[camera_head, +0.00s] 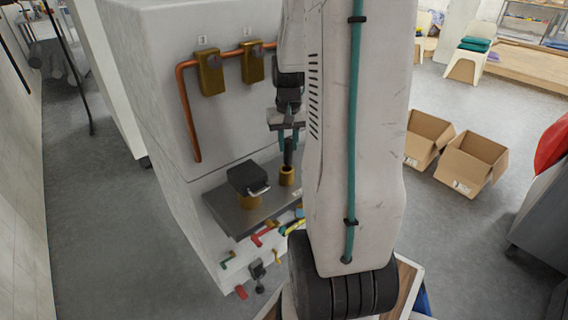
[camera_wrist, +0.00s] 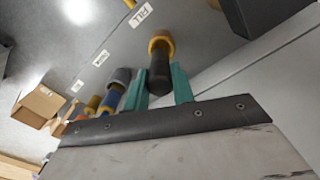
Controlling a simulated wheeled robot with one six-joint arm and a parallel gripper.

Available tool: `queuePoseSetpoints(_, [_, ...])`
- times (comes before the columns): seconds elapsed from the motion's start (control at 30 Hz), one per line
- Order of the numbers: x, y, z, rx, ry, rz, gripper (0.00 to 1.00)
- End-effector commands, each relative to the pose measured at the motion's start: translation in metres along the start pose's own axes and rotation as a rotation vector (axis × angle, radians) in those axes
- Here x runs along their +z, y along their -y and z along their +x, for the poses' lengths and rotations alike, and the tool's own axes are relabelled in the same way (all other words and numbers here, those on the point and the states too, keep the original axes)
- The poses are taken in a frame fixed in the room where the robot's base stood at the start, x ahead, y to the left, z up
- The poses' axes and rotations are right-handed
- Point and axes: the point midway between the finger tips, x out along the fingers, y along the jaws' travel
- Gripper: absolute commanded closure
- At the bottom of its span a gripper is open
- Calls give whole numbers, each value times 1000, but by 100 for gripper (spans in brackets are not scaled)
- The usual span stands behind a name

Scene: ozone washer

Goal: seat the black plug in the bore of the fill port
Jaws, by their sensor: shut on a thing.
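My gripper (camera_head: 287,140) points down over the steel shelf of the washer, with its teal fingers shut on the black plug (camera_head: 288,158). The brass fill port (camera_head: 287,177) stands on the shelf directly below the plug. In the wrist view the plug (camera_wrist: 159,72) is a dark cylinder between the teal fingertips (camera_wrist: 161,80). Its far end meets the yellow-brass collar of the fill port (camera_wrist: 161,40), beside a label reading FILL. The bore is hidden behind the plug, so I cannot tell how deep the plug reaches.
A black box-shaped cap with a handle (camera_head: 248,178) sits on a brass base left of the port. Copper pipe with brass blocks (camera_head: 210,74) runs on the wall above. Coloured valve handles (camera_head: 264,236) line the front. Cardboard boxes (camera_head: 472,163) stand on the floor.

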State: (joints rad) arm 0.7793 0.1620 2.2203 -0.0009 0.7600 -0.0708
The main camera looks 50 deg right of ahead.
Motion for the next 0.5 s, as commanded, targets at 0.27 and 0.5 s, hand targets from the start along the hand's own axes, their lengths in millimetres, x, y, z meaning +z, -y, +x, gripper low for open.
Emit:
queuePoseSetpoints(0.27, [1,4,28,0,0,-6,97])
queuePoseSetpoints(0.5, [0,3,59,0,0,-4,97])
